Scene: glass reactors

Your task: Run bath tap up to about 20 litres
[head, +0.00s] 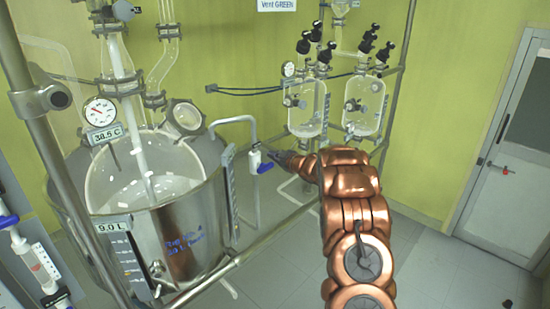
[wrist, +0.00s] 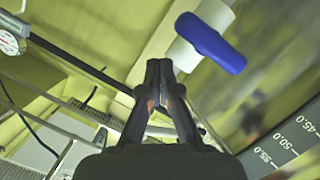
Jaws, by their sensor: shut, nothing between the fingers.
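The steel bath (head: 185,245) stands at the left around a glass reactor vessel, with a readout (head: 114,226) of 9.0 L above a level scale. Blue handwriting on its wall is only partly legible. The bath tap is a bent pipe (head: 236,120) with a white valve body and a blue lever (head: 265,167), right of the bath. The blue lever (wrist: 211,43) shows large in the wrist view, at upper right. My gripper (head: 277,157) is shut and empty, just right of the lever in the head view. In the wrist view its fingertips (wrist: 159,66) are left of and below the lever, apparently apart from it.
A dial (head: 99,111) with a 38.5 C readout sits above the bath. Two glass vessels with black knobs (head: 307,108) hang on a metal frame behind my gripper. A scale strip (wrist: 280,143) is close by at right in the wrist view.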

